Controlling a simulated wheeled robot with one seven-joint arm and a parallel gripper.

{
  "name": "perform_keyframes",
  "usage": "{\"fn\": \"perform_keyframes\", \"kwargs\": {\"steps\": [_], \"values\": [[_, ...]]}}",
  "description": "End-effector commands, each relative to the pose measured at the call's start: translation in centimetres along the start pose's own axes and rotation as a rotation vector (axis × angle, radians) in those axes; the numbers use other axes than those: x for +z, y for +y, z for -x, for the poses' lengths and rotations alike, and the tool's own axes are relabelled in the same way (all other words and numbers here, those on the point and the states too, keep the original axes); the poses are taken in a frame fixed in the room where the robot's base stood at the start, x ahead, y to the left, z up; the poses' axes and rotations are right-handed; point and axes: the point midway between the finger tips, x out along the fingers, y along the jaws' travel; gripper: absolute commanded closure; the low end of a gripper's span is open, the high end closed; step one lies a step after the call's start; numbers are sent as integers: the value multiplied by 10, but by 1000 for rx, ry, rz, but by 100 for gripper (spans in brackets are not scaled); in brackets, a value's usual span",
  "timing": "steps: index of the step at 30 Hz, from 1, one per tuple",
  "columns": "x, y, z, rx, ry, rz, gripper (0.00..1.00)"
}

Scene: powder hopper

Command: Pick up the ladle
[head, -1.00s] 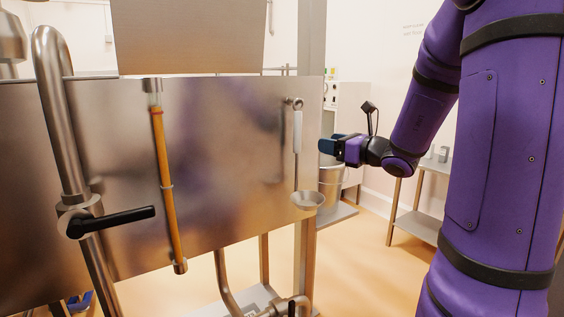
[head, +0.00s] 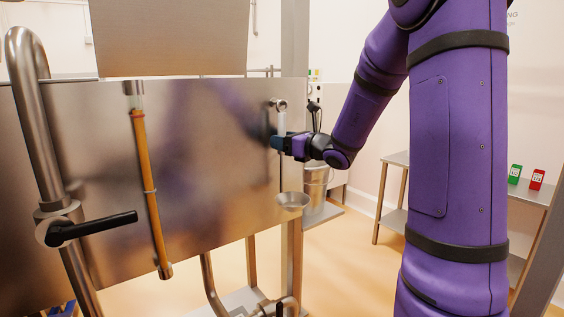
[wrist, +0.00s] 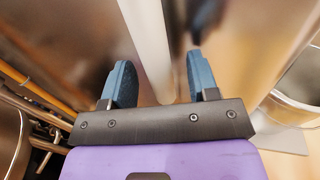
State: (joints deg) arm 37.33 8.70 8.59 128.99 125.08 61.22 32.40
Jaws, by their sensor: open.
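The ladle (head: 291,201) hangs upright from a hook on the steel hopper wall, its round bowl at the bottom and its white grip at the top. My gripper (head: 276,142) is at the height of the white grip and partly covers its lower part in the head view. In the wrist view my gripper (wrist: 158,84) is open, with a blue finger on each side of the white handle (wrist: 149,40). Gaps show between the handle and both fingers there.
The steel hopper panel (head: 205,170) stands just behind the ladle. A sight tube with amber content (head: 146,180) and a pipe with a black lever (head: 95,228) are to the left. A metal bucket (head: 316,186) stands behind the ladle to the right.

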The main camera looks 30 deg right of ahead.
Motion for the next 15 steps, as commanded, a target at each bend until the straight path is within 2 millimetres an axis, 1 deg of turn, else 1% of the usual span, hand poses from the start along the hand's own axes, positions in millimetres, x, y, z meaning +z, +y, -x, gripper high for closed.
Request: {"fn": "perform_keyframes", "kwargs": {"steps": [1, 3, 8, 11, 12, 14, 15], "values": [[-1, 0, -5, 1, 1, -1, 46], [0, 0, -7, 0, 1, 0, 46], [0, 0, -7, 0, 1, 1, 46], [0, 0, -7, 0, 1, 1, 66], [0, 0, -7, 0, 1, 0, 75], [0, 0, -7, 0, 1, 0, 89], [0, 0, -7, 0, 0, 0, 98]]}}
